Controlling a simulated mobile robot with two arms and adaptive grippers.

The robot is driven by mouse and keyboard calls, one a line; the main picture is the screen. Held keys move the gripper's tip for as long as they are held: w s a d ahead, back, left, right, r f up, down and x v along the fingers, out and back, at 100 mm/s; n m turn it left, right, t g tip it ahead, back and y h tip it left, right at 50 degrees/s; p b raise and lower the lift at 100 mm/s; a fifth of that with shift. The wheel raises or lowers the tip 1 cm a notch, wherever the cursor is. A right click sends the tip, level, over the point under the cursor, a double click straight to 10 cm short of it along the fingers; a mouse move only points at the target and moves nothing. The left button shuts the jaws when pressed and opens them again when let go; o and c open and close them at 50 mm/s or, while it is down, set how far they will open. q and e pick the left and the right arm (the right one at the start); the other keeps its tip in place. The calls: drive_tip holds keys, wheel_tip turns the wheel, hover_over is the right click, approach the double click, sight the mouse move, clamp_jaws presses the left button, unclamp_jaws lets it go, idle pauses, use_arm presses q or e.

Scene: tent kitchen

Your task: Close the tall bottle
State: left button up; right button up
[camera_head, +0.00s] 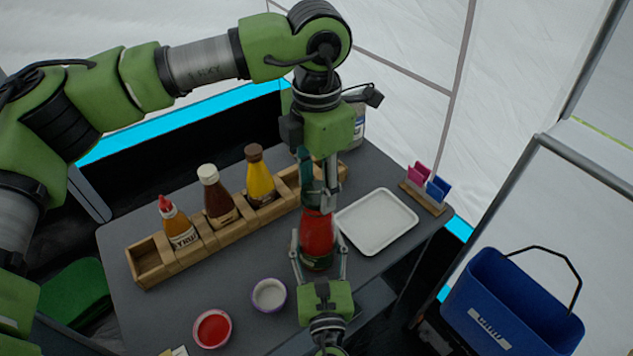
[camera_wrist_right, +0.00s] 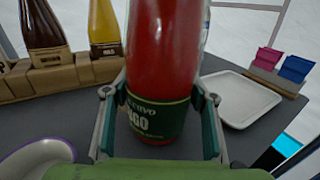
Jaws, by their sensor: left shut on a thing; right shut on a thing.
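The tall bottle (camera_head: 317,236) is red with a green label and stands upright on the grey table. It fills the middle of the right wrist view (camera_wrist_right: 164,60), where its top is out of frame. My right gripper (camera_head: 318,256) is shut around its lower part, one finger on each side of the label. My left gripper (camera_head: 318,200) reaches down from above and is shut at the bottle's top. Its fingers hide the neck and cap there, so I cannot tell how the cap sits.
A wooden rack (camera_head: 205,238) holds several sauce bottles left of the tall bottle. A white tray (camera_head: 376,222) lies close on the right. A white bowl (camera_head: 269,295) and a red-filled bowl (camera_head: 212,329) stand in front. A card holder (camera_head: 422,198) stands at the right edge; a blue bucket (camera_head: 510,305) is beyond.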

use_arm(q)
drive_tip(key=shift+f, duration=0.45)
drive_tip(key=m, duration=0.5)
drive_tip(key=shift+m, duration=0.3)
drive_tip(key=m, duration=0.5)
drive_tip(key=shift+w, duration=0.1)
drive_tip(key=m, duration=1.6)
drive_tip(key=shift+f+m, duration=0.1)
drive_tip(key=shift+m, duration=0.3)
drive_tip(key=m, duration=0.5)
drive_tip(key=shift+w, duration=0.1)
drive_tip(key=m, duration=0.3)
